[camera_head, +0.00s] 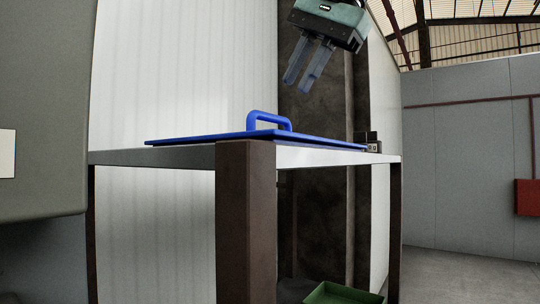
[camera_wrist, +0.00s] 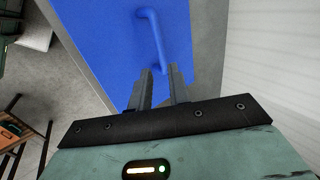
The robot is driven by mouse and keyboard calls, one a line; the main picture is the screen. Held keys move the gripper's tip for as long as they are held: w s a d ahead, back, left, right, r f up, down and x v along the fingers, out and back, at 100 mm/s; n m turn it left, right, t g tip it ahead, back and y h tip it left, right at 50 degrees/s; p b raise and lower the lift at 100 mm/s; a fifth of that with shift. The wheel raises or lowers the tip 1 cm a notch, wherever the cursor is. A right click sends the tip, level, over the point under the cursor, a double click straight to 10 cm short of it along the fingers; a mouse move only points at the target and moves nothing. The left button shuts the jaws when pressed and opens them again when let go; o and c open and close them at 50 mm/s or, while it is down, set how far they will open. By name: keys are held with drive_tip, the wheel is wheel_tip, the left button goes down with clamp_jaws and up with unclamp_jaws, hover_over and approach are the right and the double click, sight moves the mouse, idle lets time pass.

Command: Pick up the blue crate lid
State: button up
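The blue crate lid (camera_head: 200,137) lies flat on the table top (camera_head: 190,157) in the head view, with its raised loop handle (camera_head: 270,119) on top. In the wrist view the lid (camera_wrist: 110,35) fills the upper middle, and its handle (camera_wrist: 155,30) shows beyond the fingertips. My gripper (camera_head: 305,83) hangs above the lid, up and to the right of the handle, tilted down to the left. Its two fingers are apart with a narrow gap and nothing between them. In the wrist view my gripper (camera_wrist: 160,72) points toward the near end of the handle.
A small dark object (camera_head: 367,138) sits at the table's right end. A green bin (camera_head: 342,294) is on the floor below. A pale wall panel (camera_head: 185,70) stands behind the table. The air around the handle looks clear.

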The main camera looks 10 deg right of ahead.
sight(276, 119)
drive_tip(key=shift+p+x, duration=0.6)
drive_tip(key=shift+x, duration=3.75)
clamp_jaws()
